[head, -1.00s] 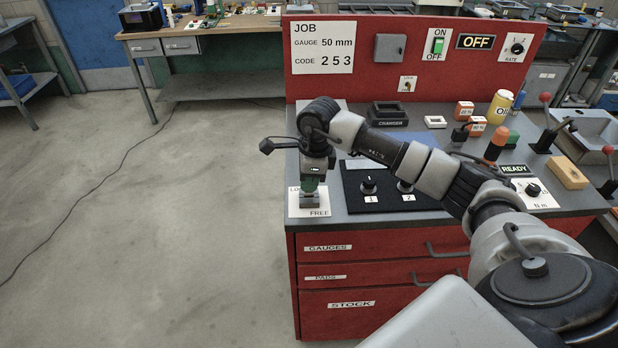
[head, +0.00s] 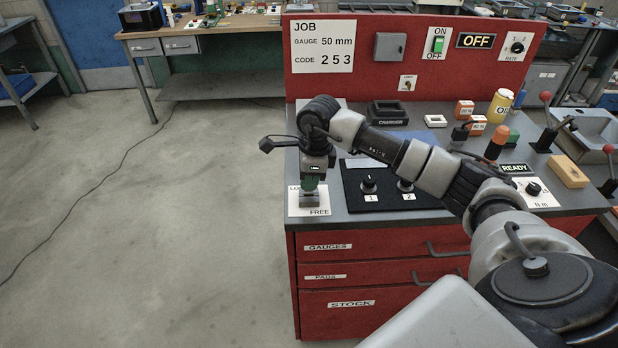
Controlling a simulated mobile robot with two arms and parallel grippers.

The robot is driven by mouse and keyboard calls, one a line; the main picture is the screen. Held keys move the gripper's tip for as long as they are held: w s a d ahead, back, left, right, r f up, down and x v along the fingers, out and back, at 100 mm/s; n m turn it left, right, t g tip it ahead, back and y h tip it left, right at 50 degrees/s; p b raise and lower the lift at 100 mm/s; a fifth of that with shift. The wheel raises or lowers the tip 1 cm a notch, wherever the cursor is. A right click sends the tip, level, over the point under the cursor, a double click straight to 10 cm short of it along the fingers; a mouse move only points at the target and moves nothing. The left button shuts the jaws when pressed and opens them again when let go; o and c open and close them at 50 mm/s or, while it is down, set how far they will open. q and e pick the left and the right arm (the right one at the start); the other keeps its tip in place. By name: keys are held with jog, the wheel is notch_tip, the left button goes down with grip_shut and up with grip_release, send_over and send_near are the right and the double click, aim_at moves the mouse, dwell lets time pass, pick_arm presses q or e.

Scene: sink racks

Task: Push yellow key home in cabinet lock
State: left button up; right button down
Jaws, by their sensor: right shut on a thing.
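A small lock plate (head: 408,83) is on the red upright panel, below the grey box. A tiny yellow-brown piece shows at its middle; it may be the yellow key, but it is too small to tell how deep it sits. My right gripper (head: 311,184) points down at the bench's front left corner, well away from that lock. It is shut on a green and grey piece on the white plate marked FREE (head: 319,212). The fingers partly hide this piece. My left gripper is not in view.
A black panel (head: 384,204) with two knobs lies right of the gripper, under my right arm.

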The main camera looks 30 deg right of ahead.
jog(key=shift+b, duration=0.35)
dwell(0.7)
jog(key=shift+f+b, duration=1.1)
jog(key=shift+f, duration=0.25)
jog(key=c, duration=1.1)
grip_release()
jog(key=shift+r, duration=0.1)
jog(key=shift+o, duration=0.2)
jog(key=r, duration=0.3)
jog(key=r+b, duration=0.1)
jog(key=r, duration=0.3)
jog(key=d+r+b, duration=0.1)
jog(key=r, duration=0.2)
jog(key=shift+s+d+r, duration=0.1)
jog(key=shift+s+r, duration=0.25)
jog(key=shift+s, duration=0.05)
